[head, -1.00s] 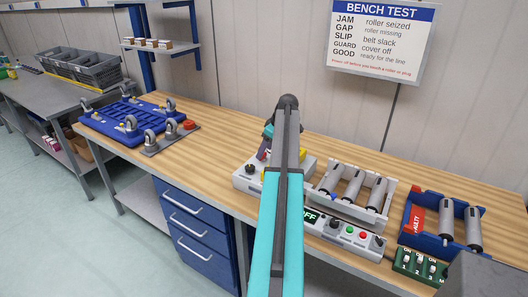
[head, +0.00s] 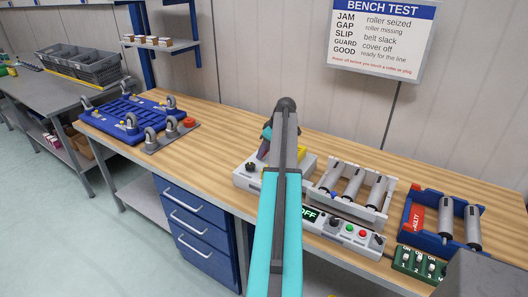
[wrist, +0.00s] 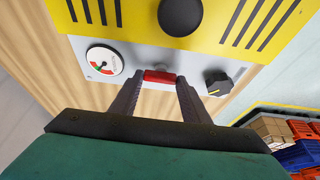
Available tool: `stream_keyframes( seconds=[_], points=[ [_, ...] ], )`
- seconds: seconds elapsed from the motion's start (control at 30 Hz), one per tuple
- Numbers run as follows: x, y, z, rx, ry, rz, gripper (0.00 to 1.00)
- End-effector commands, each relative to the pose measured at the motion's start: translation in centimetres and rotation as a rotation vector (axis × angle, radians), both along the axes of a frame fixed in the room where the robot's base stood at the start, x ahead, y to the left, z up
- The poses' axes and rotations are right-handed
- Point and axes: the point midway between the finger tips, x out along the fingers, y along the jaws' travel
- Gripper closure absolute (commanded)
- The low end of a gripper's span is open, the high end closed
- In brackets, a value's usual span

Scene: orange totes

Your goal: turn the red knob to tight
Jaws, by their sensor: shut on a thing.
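The red knob (wrist: 159,76) sits on the pale front panel (wrist: 135,58) of a yellow-topped unit in the wrist view. My gripper (wrist: 161,82) is shut on it, with one dark finger at each side. A round gauge (wrist: 104,61) with red and green marks is left of the knob, and a black knob (wrist: 217,82) is to its right. In the head view, the white and yellow unit (head: 246,179) stands on the bench, partly hidden by my arm. The red knob is hidden there.
A roller frame (head: 330,205) and a control box with an OFF display (head: 309,213) stand right of my arm. A blue tray (head: 428,238) with rollers lies farther right. Blue caster parts (head: 125,115) lie at the left. The bench between is mostly clear.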

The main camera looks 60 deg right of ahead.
Motion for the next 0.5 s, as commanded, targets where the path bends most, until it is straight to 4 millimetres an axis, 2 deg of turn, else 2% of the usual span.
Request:
stream_keyframes(
  seconds=[0.27,0.5],
  points=[
    [0.01,0.02,-0.23,0.011,0.004,-0.031,0.80],
    [-0.02,0.13,-0.29,0.010,0.002,-0.132,0.80]
  ],
)
